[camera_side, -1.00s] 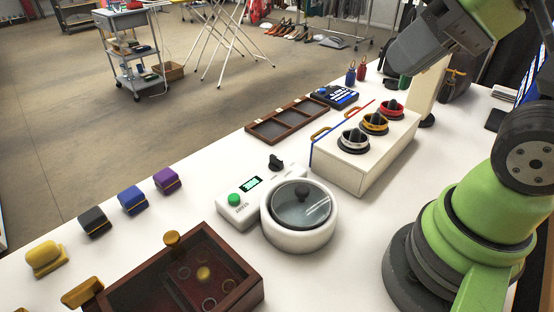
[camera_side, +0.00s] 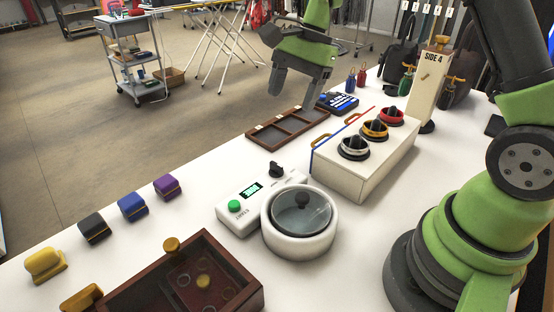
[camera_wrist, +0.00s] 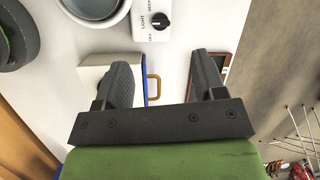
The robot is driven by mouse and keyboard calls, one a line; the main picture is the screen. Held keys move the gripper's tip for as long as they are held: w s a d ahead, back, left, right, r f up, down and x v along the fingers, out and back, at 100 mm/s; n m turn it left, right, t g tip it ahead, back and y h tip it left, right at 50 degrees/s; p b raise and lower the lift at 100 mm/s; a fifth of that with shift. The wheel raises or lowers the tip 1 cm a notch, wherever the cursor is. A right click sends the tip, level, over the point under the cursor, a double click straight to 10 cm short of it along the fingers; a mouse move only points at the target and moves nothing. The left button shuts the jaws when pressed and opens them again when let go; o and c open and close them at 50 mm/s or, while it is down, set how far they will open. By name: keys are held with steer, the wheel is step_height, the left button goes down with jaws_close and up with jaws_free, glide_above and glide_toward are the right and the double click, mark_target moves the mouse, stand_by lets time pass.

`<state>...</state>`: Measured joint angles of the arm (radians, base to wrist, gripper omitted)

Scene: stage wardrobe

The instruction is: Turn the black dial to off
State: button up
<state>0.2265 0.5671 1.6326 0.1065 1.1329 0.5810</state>
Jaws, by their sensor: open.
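The black dial (camera_side: 276,170) sits at the far end of a white control panel (camera_side: 238,207), behind the lit display and green button. In the wrist view the dial (camera_wrist: 160,20) is at the top, among printed labels that include "LIGHT" and "OFF". A small white mark shows on its left part; I cannot tell its exact setting. My gripper (camera_side: 293,92) is open and empty, raised above and beyond the panel. In the wrist view its two fingers (camera_wrist: 160,62) are spread apart, below the dial in the picture and apart from it.
A round white pot (camera_side: 299,243) with a knobbed clear lid stands beside the panel. A cream box (camera_side: 365,160) with three dials is to the right. A brown divided tray (camera_side: 288,130) lies behind, and a dark red wooden box (camera_side: 240,285) stands in front.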

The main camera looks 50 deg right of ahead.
mark_target(276, 164)
steer(key=f, duration=0.5)
steer(key=w+a+f+m, duration=0.1)
steer(key=f, duration=0.4)
steer(key=w+a+f+m+g, duration=0.1)
steer(key=f, duration=0.4)
steer(key=shift+a+f+y, duration=0.15)
steer(key=shift+f+y, duration=0.15)
steer(key=shift+y, duration=0.1)
steer(key=c, duration=0.9)
